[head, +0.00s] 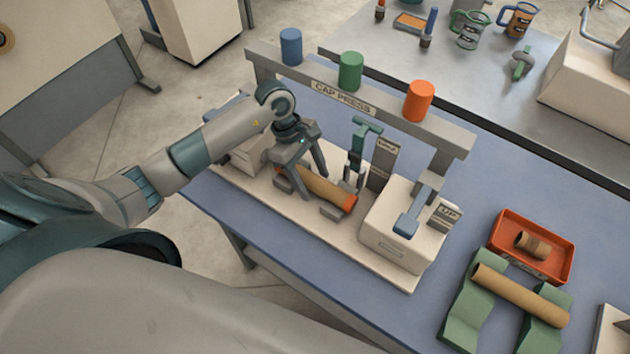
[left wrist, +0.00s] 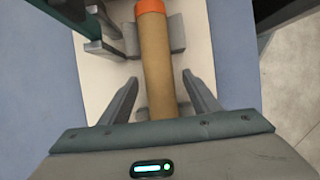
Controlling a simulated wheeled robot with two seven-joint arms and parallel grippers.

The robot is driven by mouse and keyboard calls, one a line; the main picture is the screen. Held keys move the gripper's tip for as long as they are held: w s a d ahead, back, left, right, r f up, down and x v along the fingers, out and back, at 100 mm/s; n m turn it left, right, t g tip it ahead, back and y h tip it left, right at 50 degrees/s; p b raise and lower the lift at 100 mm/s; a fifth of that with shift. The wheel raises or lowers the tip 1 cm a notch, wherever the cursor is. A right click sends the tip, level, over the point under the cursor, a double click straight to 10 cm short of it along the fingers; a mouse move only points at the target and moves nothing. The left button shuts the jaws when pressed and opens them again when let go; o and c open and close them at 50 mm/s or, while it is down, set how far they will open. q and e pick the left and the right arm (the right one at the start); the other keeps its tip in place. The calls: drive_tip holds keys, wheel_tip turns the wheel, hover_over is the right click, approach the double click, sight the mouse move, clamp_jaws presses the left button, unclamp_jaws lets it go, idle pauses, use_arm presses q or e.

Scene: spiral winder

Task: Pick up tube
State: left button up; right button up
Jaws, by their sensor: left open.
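A brown tube (head: 324,188) with an orange end lies on grey supports in the cap press (head: 343,99). My left gripper (head: 315,184) is above the tube, its fingers pointing down. In the left wrist view the tube (left wrist: 155,60) runs between the two open fingers (left wrist: 158,95), with gaps on both sides. The near end of the tube is hidden behind the gripper body in that view. A second brown tube (head: 520,294) lies across a green cradle (head: 467,310) at the right. My right gripper is not in view.
A green clamp (head: 358,145) stands just behind the tube. A white block with a blue lever (head: 408,221) is to its right. An orange tray (head: 506,226) holds a short brown piece. Blue, green and orange cylinders top the press beam.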

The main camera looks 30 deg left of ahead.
sight(313, 177)
use_arm(q)
drive_tip(key=c, duration=1.2)
drive_tip(key=shift+o, duration=0.2)
drive_tip(key=shift+r, duration=0.1)
drive_tip(key=shift+r+b, duration=0.35)
drive_tip(key=shift+r, duration=0.15)
wheel_tip(313, 177, up, 8)
drive_tip(key=b, duration=0.3)
drive_tip(key=shift+r, duration=0.45)
drive_tip(key=shift+d, duration=0.1)
